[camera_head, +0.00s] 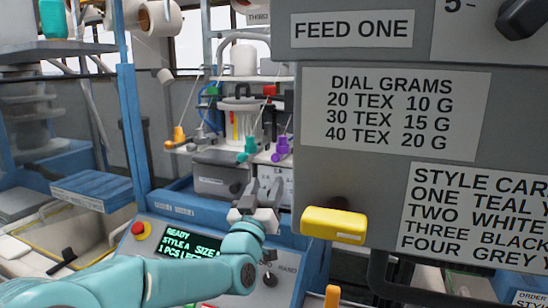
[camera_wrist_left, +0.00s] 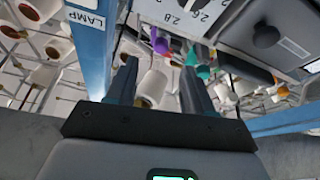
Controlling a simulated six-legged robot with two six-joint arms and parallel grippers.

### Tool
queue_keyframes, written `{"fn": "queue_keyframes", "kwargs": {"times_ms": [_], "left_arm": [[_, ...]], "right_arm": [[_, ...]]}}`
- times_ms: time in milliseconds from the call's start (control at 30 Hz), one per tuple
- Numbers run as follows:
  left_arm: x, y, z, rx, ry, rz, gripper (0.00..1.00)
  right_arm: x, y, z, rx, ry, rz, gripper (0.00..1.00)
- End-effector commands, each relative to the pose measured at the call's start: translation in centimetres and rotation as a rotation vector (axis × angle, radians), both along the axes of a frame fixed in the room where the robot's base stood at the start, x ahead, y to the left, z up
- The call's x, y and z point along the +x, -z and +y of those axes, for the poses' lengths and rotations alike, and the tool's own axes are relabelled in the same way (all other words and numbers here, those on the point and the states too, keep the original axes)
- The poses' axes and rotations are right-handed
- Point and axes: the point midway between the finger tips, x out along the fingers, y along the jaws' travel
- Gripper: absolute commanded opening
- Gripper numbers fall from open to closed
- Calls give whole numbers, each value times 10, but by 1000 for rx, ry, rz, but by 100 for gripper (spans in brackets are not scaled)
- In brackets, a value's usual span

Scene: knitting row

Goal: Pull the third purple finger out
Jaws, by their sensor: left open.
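A small purple finger-shaped piece (camera_head: 281,148) hangs beside the left edge of the grey cabinet in the head view; it also shows near the top of the left wrist view (camera_wrist_left: 160,42). A teal piece (camera_head: 248,147) hangs just left of it and shows in the left wrist view too (camera_wrist_left: 203,72). My left gripper (camera_head: 264,185) is open, its fingers pointing up, below the purple and teal pieces and apart from them in the picture. In the left wrist view nothing is held between its fingers (camera_wrist_left: 157,78). My right gripper is out of view.
The grey labelled cabinet (camera_head: 350,180) with a yellow handle (camera_head: 334,224) fills the right side. A blue post (camera_head: 131,120) stands left.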

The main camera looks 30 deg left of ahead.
Motion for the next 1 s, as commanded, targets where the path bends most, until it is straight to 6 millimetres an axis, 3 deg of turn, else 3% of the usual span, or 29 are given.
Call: {"fn": "queue_keyframes", "kwargs": {"times_ms": [33,300,500,767,833,933,1000], "left_arm": [[11,-9,4,-1,-2,0,52],[59,-27,21,0,0,1,52],[74,-31,27,-2,0,1,52],[76,-30,27,-1,-1,0,52],[76,-30,27,-1,-1,0,35],[75,-31,27,-1,0,0,3],[75,-31,27,-1,0,0,0]], "right_arm": [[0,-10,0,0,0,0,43],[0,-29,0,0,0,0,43],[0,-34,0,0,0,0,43],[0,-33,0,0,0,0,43],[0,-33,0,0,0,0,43],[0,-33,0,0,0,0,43],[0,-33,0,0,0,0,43]]}}
